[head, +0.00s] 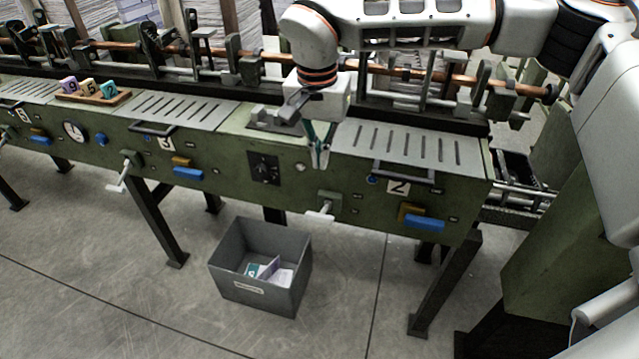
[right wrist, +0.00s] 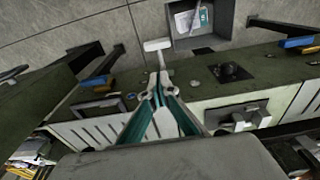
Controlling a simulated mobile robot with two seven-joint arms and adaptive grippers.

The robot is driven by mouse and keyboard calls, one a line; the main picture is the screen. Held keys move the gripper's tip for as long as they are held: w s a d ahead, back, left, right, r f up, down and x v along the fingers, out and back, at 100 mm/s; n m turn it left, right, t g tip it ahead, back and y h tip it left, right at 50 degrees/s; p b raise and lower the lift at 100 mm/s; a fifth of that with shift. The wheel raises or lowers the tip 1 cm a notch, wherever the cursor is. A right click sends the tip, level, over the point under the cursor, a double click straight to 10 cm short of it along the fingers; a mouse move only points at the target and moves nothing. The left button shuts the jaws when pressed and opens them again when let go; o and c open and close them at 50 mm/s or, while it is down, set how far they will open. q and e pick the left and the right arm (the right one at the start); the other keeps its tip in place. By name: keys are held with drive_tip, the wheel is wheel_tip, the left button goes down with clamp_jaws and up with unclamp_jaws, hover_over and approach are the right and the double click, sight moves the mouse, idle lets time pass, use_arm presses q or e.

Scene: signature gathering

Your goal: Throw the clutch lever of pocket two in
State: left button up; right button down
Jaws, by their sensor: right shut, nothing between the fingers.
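The pocket two clutch lever (head: 321,214) has a white handle and a green bracket. It sticks out from the green machine front, left of the number 2 plate (head: 398,188) and below the top edge. In the right wrist view its white T-shaped handle (right wrist: 157,44) shows just beyond my fingertips. My right gripper (head: 319,163), with teal fingers, points down in front of the machine, above the lever. It is shut and empty; its fingers also show in the right wrist view (right wrist: 158,84). Whether the tips touch the lever's base cannot be told. My left gripper is out of view.
A grey bin (head: 262,265) with papers stands on the floor below. Pocket two has a dark bar handle (head: 403,171) and a blue block (head: 425,223). A black dial (head: 264,168) and pocket three's similar lever (head: 124,172) lie left.

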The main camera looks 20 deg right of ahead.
hover_over(319, 214)
drive_tip(key=f, duration=0.5)
drive_tip(key=f+b, duration=0.1)
drive_tip(key=f, duration=0.5)
drive_tip(key=shift+w+d+f, duration=0.15)
drive_tip(key=shift+d+f, duration=0.05)
drive_tip(key=shift+f, duration=0.1)
drive_tip(key=shift+s+a+f, duration=0.2)
drive_tip(key=shift+s+f, duration=0.1)
drive_tip(key=shift+f, duration=0.4)
